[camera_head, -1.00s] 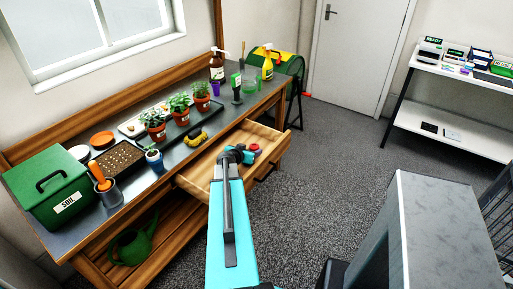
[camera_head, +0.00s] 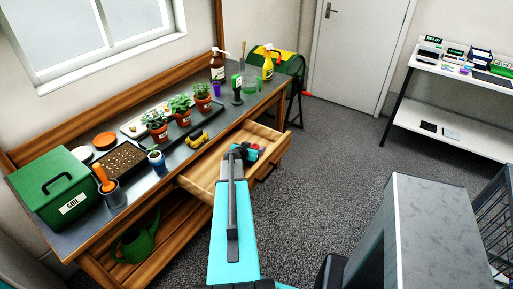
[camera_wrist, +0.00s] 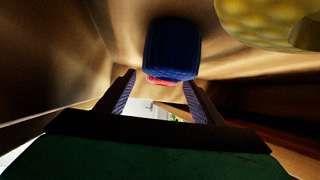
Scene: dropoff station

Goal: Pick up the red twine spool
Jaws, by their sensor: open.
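The open drawer (camera_head: 202,182) of the workbench holds small items. A small red thing (camera_head: 257,147), likely the red twine spool, shows in it beside my gripper (camera_head: 243,152), partly hidden by the gripper. In the wrist view my gripper (camera_wrist: 160,98) is open inside the drawer, with nothing held between its fingers. A blue rounded object (camera_wrist: 172,46) lies just beyond the fingertips. A strip of red (camera_wrist: 166,82) shows at its edge; I cannot tell whether the two are one thing.
A yellow bumpy object (camera_wrist: 270,18) lies at the upper right of the wrist view. Drawer walls (camera_wrist: 45,60) stand close around the gripper. The bench top bears potted plants (camera_head: 181,108), a green soil box (camera_head: 55,190) and bottles (camera_head: 217,66).

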